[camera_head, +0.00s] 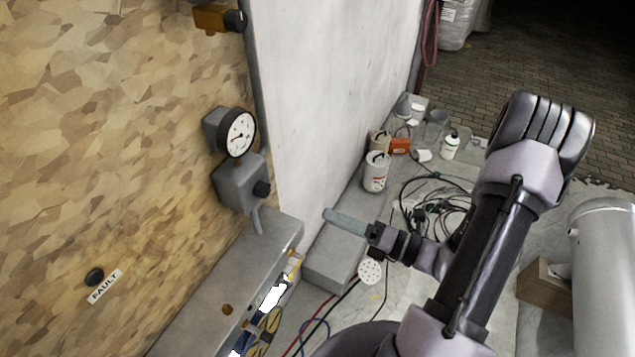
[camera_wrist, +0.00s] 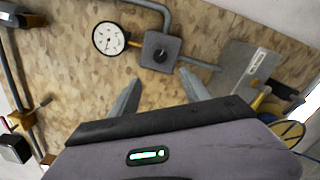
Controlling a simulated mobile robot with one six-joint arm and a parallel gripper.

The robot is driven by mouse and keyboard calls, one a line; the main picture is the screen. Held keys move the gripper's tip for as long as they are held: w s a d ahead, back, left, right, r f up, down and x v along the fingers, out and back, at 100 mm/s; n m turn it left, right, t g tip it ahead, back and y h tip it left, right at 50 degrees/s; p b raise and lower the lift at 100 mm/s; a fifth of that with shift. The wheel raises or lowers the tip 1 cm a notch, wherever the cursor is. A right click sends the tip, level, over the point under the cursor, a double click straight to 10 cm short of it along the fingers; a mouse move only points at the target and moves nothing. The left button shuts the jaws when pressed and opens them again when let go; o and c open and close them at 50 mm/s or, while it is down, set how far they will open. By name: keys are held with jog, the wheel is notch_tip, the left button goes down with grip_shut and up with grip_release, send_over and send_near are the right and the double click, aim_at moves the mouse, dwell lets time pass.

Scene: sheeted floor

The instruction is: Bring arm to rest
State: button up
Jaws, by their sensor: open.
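My arm (camera_head: 485,240) rises at the right of the head view and is bent, with its wrist low and reaching left. My gripper (camera_head: 343,221) points left toward the chipboard panel, apart from it, above a grey block on the floor. In the wrist view my gripper (camera_wrist: 160,88) shows two fingers spread apart with nothing between them. Beyond them are the panel (camera_wrist: 85,75), a round gauge (camera_wrist: 108,39) and a grey box with a black knob (camera_wrist: 161,52).
The gauge (camera_head: 236,133) and knob box (camera_head: 242,183) stick out from the panel. A grey open box with wiring (camera_head: 230,285) lies below. A white wall (camera_head: 330,90) stands behind. Bottles and cans (camera_head: 377,172), cables (camera_head: 435,205) and a grey cylinder (camera_head: 603,280) stand around the arm.

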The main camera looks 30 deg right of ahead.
jog(key=s+a+f+m+g+h+b, duration=0.3)
jog(key=a+m+b, duration=0.4)
jog(key=m+b, duration=0.5)
jog(key=s+a+f+m+g+h+b, duration=0.4)
jog(key=s+a+m+b, duration=0.3)
jog(key=m, duration=1.6)
jog(key=s+g+h+b, duration=0.1)
jog(key=b, duration=0.4)
jog(key=shift+a+g+h, duration=0.25)
jog(key=shift+g+h, duration=0.05)
jog(key=shift+g, duration=0.1)
